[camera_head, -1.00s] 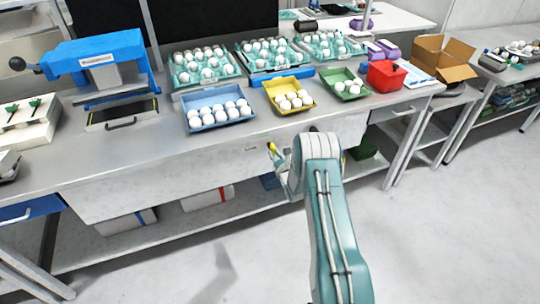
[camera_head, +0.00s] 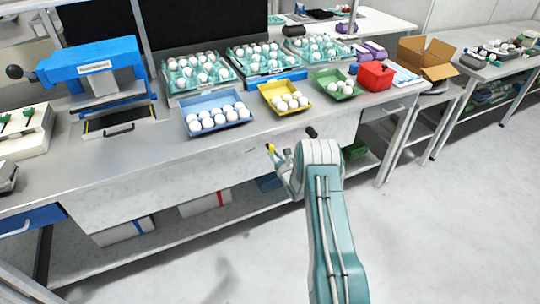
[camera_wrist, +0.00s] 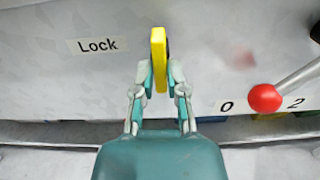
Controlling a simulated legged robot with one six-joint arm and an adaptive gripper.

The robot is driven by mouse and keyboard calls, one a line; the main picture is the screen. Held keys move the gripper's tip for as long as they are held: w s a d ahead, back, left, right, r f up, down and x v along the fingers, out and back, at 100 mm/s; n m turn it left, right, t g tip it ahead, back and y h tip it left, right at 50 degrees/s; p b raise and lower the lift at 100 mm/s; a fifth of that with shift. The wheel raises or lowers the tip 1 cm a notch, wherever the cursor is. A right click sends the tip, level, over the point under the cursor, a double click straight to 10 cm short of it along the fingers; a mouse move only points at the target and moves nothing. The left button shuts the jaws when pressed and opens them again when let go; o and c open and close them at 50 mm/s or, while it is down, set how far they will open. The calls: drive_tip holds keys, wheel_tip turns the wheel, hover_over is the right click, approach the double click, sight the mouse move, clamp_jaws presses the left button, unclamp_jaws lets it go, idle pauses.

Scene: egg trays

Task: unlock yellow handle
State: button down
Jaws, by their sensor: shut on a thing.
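The yellow handle (camera_wrist: 158,58) stands upright on the grey front panel, to the right of a "Lock" label (camera_wrist: 98,45), in the wrist view. My gripper (camera_wrist: 160,78) is shut on the handle, with a teal finger on each side of its lower part. In the head view the handle (camera_head: 269,148) is a small yellow patch at the tip of my gripper (camera_head: 275,158), in front of the bench. My arm hides part of the panel there.
A red-knobbed lever (camera_wrist: 265,98) sits between marks 0 and 2 at the right of the panel. A black knob (camera_head: 311,132) sticks out beside my arm. Blue (camera_head: 190,128), yellow (camera_head: 271,106) and green (camera_head: 325,94) egg trays stand on the bench above.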

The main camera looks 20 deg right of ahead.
drive_tip(key=shift+f, duration=0.1)
drive_tip(key=c, duration=0.6)
unclamp_jaws()
drive_tip(key=shift+d, duration=0.2)
drive_tip(key=shift+a, duration=0.15)
drive_tip(key=shift+s, duration=0.1)
